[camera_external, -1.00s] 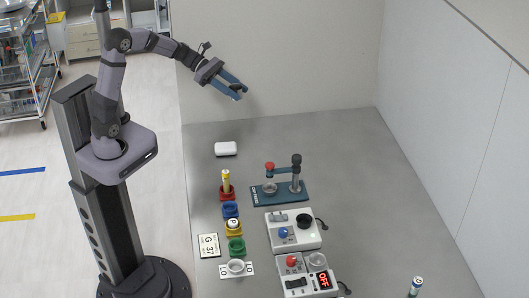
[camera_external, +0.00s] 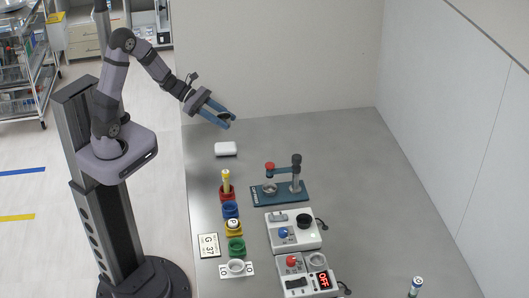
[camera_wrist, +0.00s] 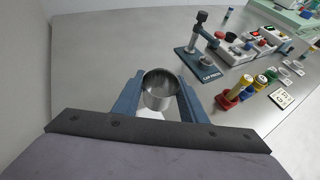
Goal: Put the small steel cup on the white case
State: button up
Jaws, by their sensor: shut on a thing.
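My gripper (camera_external: 226,121) is above the table, up and just behind the white case (camera_external: 226,149) in the external view. In the wrist view its blue fingers are shut on the small steel cup (camera_wrist: 160,90), which sits between them with its open rim showing. In the external view the cup is hard to make out between the fingertips. The white case lies flat on the table with nothing on it. In the wrist view the case is mostly hidden; a pale patch shows below the cup.
A blue press stand (camera_external: 280,193) with a red knob is to the right. Several coloured holders, such as the red one (camera_external: 227,192), run in a row toward the camera. White devices (camera_external: 293,229) stand beside them. The table (camera_external: 350,150) behind and right is clear.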

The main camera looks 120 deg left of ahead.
aim_at(225, 145)
jog(key=shift+f, duration=4.4)
jog(key=shift+f+b, duration=0.2)
jog(key=shift+b, duration=0.1)
jog(key=o, duration=1)
jog(key=shift+r, duration=0.2)
jog(key=shift+s+r, duration=0.1)
jog(key=v, duration=1.1)
jog(key=shift+s+d+r, duration=0.1)
jog(key=shift+s, duration=0.25)
